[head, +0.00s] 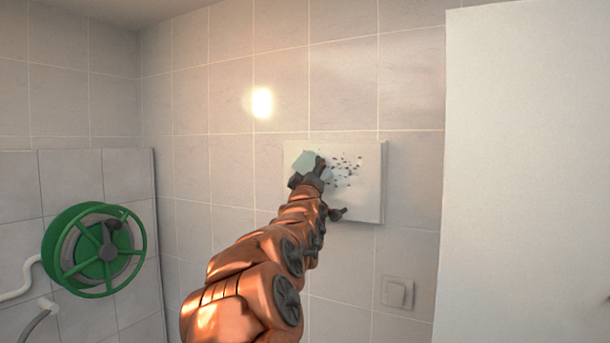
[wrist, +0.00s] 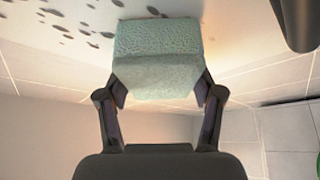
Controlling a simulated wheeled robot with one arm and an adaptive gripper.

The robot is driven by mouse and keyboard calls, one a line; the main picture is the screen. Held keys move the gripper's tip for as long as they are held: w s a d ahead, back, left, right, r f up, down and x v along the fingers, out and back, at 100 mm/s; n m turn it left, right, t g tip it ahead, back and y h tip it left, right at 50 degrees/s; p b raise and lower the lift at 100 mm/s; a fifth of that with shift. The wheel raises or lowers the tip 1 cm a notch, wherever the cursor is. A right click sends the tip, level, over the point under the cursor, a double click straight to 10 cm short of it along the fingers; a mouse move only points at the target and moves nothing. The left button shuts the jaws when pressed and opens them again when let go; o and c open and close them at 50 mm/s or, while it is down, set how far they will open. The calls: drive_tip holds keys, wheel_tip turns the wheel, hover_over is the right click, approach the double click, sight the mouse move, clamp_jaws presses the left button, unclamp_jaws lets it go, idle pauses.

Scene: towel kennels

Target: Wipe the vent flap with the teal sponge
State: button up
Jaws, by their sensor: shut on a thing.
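The vent flap (head: 368,205) is a white square panel on the tiled wall, with dark specks (head: 345,168) over its middle and upper right. My gripper (head: 310,176) is in front of the flap's left part. It is shut on the teal sponge (head: 303,162), a pale block that shows at the flap's upper left. In the wrist view the sponge (wrist: 158,60) sits between both fingers, its far side at the flap's surface (wrist: 45,50). Dark spots lie left of and beyond it. I cannot tell for sure whether it touches. A dark knob (head: 338,213) shows at the flap's lower edge.
A green hose reel (head: 100,250) hangs on the low tiled wall at left. A light switch (head: 397,292) is below the flap. A large white panel (head: 530,170) stands at right. The tiled wall left of the flap is clear.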

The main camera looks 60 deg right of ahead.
sight(336, 168)
drive_tip(key=shift+s+d+f, duration=0.1)
drive_tip(key=shift+s, duration=1.7)
drive_tip(key=shift+s+d+f, duration=0.1)
drive_tip(key=shift+s, duration=1.65)
drive_tip(key=shift+s+r, duration=0.15)
drive_tip(key=shift+s, duration=1.45)
drive_tip(key=shift+s+d, duration=0.1)
drive_tip(key=shift+s, duration=1.5)
drive_tip(key=shift+b, duration=0.5)
drive_tip(key=shift+w+b, duration=0.15)
drive_tip(key=shift+b, duration=0.3)
